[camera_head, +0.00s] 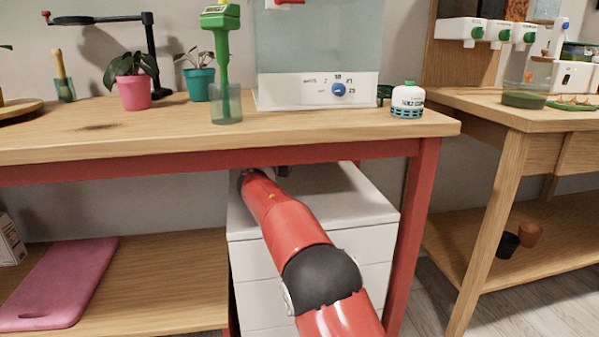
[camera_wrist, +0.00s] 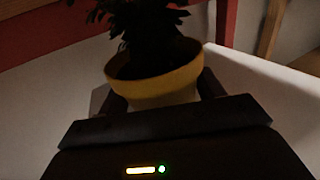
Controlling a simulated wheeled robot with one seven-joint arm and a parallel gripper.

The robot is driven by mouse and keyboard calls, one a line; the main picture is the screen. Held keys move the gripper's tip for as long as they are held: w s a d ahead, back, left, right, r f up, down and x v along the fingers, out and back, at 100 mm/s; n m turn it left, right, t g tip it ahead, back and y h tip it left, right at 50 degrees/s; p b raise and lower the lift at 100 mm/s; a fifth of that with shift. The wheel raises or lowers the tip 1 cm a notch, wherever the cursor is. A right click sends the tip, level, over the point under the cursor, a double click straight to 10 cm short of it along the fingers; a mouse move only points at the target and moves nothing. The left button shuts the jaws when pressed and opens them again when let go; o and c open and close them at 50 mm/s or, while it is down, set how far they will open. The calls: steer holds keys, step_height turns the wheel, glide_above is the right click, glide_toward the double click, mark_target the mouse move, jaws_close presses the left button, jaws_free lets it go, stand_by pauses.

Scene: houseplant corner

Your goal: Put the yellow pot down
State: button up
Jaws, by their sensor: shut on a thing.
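The yellow pot (camera_wrist: 155,88) with a dark leafy plant (camera_wrist: 150,30) shows in the wrist view, between the two fingers of my gripper (camera_wrist: 163,92). My gripper is shut on the pot, which looks upright. A white surface, the top of the white drawer cabinet (camera_head: 345,205), lies around and below it. I cannot tell whether the pot's base touches this top. In the head view my red arm reaches over the cabinet under the wooden table (camera_head: 330,125), and the pot is hidden there.
The table's red front rail (camera_head: 150,172) and red leg (camera_head: 416,220) stand close to my arm. A pink board (camera_head: 60,283) lies on the lower shelf at left.

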steer(key=d, duration=0.2)
steer(key=w+d, duration=0.1)
steer(key=d, duration=0.1)
steer(key=shift+w+d+b, duration=0.2)
steer(key=shift+d+b, duration=0.15)
steer(key=shift+d, duration=0.05)
steer(key=f+b, duration=0.1)
steer(key=d+f, duration=0.1)
steer(key=f, duration=0.1)
steer(key=shift+w+d+b, duration=0.1)
steer(key=shift+w+b, duration=0.1)
steer(key=shift+b, duration=0.2)
steer(key=shift+f, duration=0.2)
steer(key=shift+f+b, duration=0.25)
steer(key=shift+b, duration=0.05)
steer(key=o, duration=1.2)
